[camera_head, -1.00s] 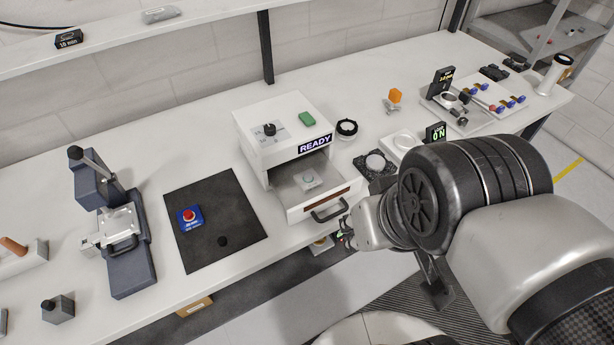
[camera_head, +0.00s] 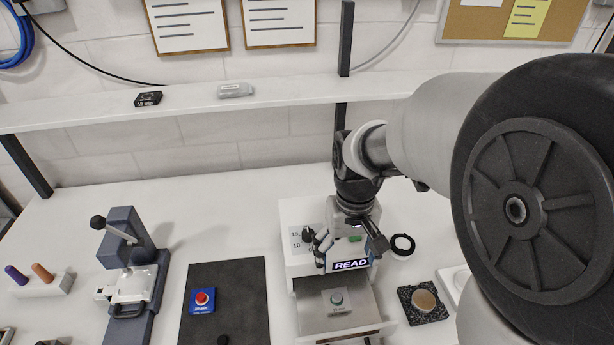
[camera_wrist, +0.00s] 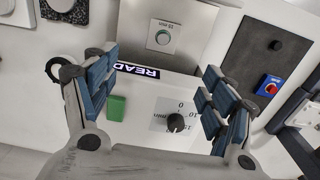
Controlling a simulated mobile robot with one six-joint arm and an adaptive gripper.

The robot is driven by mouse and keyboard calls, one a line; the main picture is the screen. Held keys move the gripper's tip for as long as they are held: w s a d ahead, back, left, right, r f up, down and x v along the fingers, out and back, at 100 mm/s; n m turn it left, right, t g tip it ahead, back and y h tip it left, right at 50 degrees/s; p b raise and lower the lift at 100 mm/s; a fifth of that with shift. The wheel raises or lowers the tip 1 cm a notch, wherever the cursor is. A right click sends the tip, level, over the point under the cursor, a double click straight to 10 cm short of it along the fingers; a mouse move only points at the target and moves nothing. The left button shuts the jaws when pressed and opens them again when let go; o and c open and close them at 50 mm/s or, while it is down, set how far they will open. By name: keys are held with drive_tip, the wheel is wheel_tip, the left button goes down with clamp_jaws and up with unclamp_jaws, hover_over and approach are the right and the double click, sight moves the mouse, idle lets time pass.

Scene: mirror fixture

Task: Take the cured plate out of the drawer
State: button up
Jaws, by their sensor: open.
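The curing box (camera_head: 290,240) has a READY display on its front. Its drawer (camera_head: 364,310) is pulled open toward the front. My gripper (camera_head: 348,250) is above the front of the box, pointing down. Its two fingers are spread wide and hold nothing. In the wrist view, my gripper (camera_wrist: 158,82) has the box top between its fingers, and the plate lies beyond them, apart from both.
A green block (camera_head: 355,236) and a black dial (camera_head: 308,234) are on the box top. A black ring (camera_head: 402,245) and a dark textured pad (camera_head: 422,301) are to the right. A black mat (camera_head: 230,280) with a red button (camera_head: 202,299) is left. A shelf (camera_head: 270,107) runs behind.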

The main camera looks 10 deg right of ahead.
drive_tip(key=b, duration=0.4)
hover_over(337, 297)
drive_tip(key=f, duration=1)
drive_tip(key=shift+s+d+f, duration=0.15)
drive_tip(key=shift+d+f, duration=0.05)
drive_tip(key=shift+f, duration=0.05)
drive_tip(key=f+b, duration=0.1)
drive_tip(key=f, duration=0.2)
drive_tip(key=f+b, duration=0.1)
drive_tip(key=f, duration=0.2)
drive_tip(key=shift+w+a+f, duration=0.15)
drive_tip(key=shift+w+f, duration=0.05)
drive_tip(key=shift+c, duration=0.2)
drive_tip(key=c, duration=1.2)
